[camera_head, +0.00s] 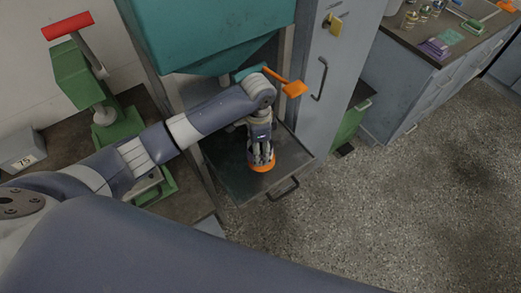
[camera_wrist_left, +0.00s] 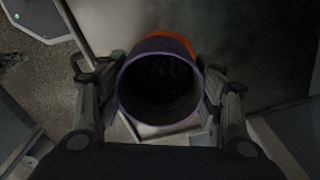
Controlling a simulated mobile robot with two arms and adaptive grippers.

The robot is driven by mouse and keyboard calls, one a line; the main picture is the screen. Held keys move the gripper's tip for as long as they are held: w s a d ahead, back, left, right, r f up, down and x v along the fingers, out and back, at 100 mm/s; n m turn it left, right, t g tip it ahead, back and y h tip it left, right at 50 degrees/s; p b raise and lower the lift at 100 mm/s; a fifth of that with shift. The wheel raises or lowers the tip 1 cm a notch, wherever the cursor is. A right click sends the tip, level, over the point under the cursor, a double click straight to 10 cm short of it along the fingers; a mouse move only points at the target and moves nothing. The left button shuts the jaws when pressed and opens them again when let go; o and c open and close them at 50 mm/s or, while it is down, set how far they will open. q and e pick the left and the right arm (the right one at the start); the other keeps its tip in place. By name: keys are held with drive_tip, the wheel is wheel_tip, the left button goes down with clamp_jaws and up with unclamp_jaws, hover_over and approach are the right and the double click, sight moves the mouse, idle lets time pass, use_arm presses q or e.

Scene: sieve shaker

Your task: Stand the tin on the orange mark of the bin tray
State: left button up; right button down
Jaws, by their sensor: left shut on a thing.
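My left gripper (camera_head: 261,160) points down over the pull-out bin tray (camera_head: 228,178) below the teal hopper. In the left wrist view the gripper (camera_wrist_left: 158,95) is shut on the tin (camera_wrist_left: 160,112), a round open-topped can with a purple rim and a dark inside. The orange mark (camera_head: 262,168) shows on the tray under the gripper, and part of it shows behind the tin in the wrist view (camera_wrist_left: 172,40). The tin is mostly hidden by the fingers in the head view. I cannot tell whether its base touches the tray. My right gripper is not in view.
The teal hopper (camera_head: 210,30) hangs close above the tray, with an orange-ended lever (camera_head: 293,88) beside it. A grey cabinet (camera_head: 335,70) stands to the right. A green machine with a red handle (camera_head: 67,26) stands left. Open floor lies at the right.

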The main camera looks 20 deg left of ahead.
use_arm(q)
drive_tip(key=shift+w+d, duration=0.2)
drive_tip(key=shift+w, duration=0.25)
wheel_tip(320, 180, down, 2)
drive_tip(key=shift+f+p, duration=0.2)
drive_tip(key=shift+p, duration=0.2)
drive_tip(key=shift+f, duration=0.6)
drive_tip(key=o, duration=1.1)
drive_tip(key=shift+f, duration=0.1)
wheel_tip(320, 180, up, 12)
drive_tip(key=shift+b, duration=0.4)
drive_tip(key=shift+s, duration=0.1)
